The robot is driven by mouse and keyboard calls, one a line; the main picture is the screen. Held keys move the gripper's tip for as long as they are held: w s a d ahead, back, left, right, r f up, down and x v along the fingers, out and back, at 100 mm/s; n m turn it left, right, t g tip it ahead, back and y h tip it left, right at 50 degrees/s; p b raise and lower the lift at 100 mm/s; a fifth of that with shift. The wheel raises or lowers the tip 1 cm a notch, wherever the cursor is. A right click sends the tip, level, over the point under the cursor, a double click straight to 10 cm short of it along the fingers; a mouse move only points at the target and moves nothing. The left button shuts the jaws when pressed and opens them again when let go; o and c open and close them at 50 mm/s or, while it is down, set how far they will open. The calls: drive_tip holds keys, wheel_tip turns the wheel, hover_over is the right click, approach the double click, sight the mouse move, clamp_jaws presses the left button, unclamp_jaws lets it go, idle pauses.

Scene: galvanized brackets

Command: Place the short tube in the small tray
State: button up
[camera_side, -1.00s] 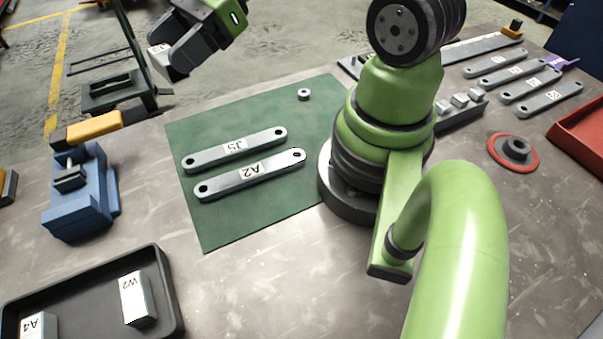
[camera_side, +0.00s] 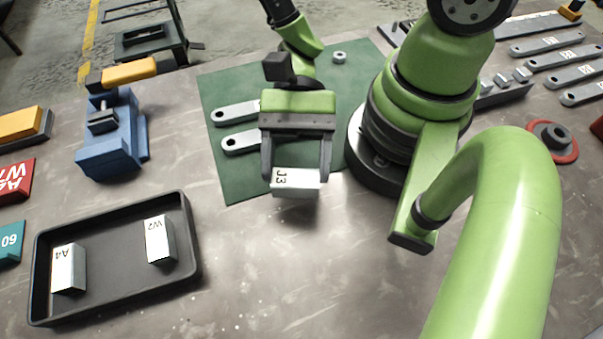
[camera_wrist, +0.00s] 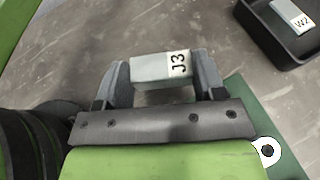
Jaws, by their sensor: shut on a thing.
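The short tube (camera_side: 296,184), a light grey block labelled J3, is between the fingers of my gripper (camera_side: 296,174). My gripper is shut on it and holds it above the front edge of the green mat. In the wrist view the tube (camera_wrist: 160,67) sits crosswise between both fingers. The small tray (camera_side: 115,299), black with a raised rim, is at lower left, apart from my gripper. It holds two similar blocks, A4 (camera_side: 68,268) at its left and W2 (camera_side: 160,240) at its right. A tray corner (camera_wrist: 268,38) shows at upper right in the wrist view.
The green mat (camera_side: 240,178) has two flat bars (camera_side: 238,112) partly hidden by my gripper, and a small nut (camera_side: 339,57). A blue vise (camera_side: 112,140) stands behind the tray. Bare table lies between mat and tray.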

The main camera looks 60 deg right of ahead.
sight(296, 183)
drive_tip(key=shift+f, duration=2.3)
drive_tip(key=o, duration=1)
drive_tip(key=shift+f, duration=0.1)
